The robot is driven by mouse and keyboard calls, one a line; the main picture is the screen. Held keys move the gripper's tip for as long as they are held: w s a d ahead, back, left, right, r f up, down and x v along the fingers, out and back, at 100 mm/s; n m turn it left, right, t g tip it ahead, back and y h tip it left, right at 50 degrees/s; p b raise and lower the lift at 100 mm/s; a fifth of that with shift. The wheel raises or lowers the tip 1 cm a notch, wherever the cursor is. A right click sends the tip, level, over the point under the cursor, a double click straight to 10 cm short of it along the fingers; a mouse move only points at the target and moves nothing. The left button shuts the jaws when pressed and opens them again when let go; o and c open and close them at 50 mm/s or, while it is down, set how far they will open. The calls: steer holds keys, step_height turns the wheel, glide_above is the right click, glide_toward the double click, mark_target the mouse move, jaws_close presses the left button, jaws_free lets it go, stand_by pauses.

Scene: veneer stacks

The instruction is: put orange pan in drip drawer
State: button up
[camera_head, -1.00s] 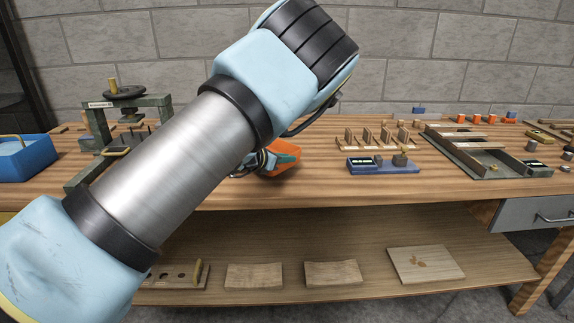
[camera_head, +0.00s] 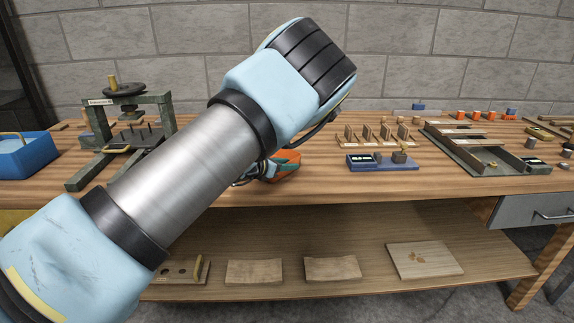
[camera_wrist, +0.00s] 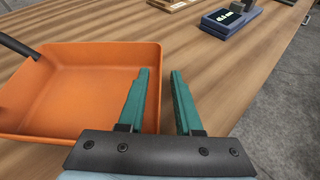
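The orange pan (camera_wrist: 85,85) is a shallow square tray with a dark handle at its far left. It lies on the bench at the left of the wrist view; in the head view the pan (camera_head: 286,156) is mostly hidden behind my arm. My gripper (camera_wrist: 160,72) is open, with two green fingers. The left finger overlaps the inside of the pan; the pan's right wall shows in the gap, and the right finger is outside it. No grip on the wall shows. A grey drawer (camera_head: 518,212) with a handle is under the bench's right end, apparently shut; I cannot tell whether it is the drip drawer.
A green press (camera_head: 160,120) and a blue bin (camera_head: 30,158) stand at the left. A wooden rack (camera_head: 375,142), a blue device (camera_head: 370,168) and a grey metal tray (camera_head: 470,165) are to the right. Wooden pieces lie on the lower shelf (camera_head: 375,275).

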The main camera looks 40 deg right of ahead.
steer(key=shift+a, duration=0.15)
steer(key=b+v, duration=0.3)
steer(key=v, duration=0.9)
steer(key=shift+b, duration=0.35)
